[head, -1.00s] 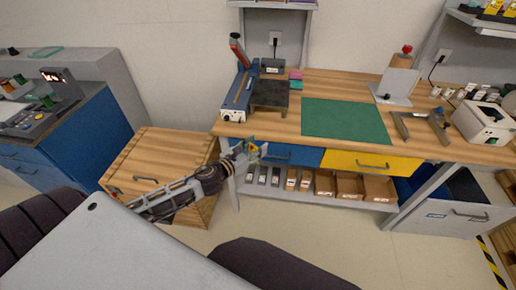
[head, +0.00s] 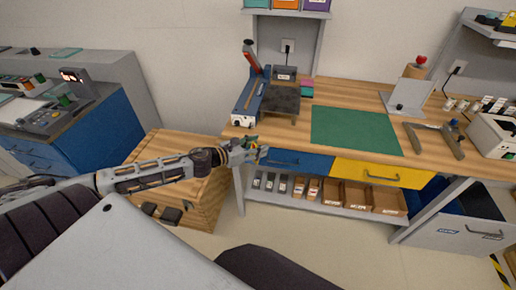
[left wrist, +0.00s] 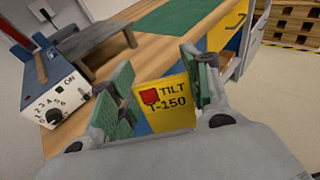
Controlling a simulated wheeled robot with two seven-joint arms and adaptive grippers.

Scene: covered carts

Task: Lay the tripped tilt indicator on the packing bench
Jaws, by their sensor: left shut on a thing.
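The tilt indicator (left wrist: 168,103) is a yellow plate with a red square and the words TILT T-150. My left gripper (head: 258,147) is shut on it, with green finger pads on both sides in the left wrist view (left wrist: 160,95). In the head view the gripper is at the front left edge of the packing bench (head: 352,92), by the blue drawer. The indicator is too small to read there. The bench has a wooden top, which also shows in the left wrist view (left wrist: 165,58). My right gripper is not in view.
A green mat (head: 352,131) lies mid-bench with clear wood around it. A blue sealer (head: 247,102) and a dark stand (head: 281,100) are at the bench's left end. A clamp-like tool (head: 437,137) lies right of the mat. A wooden crate (head: 205,200) stands left below.

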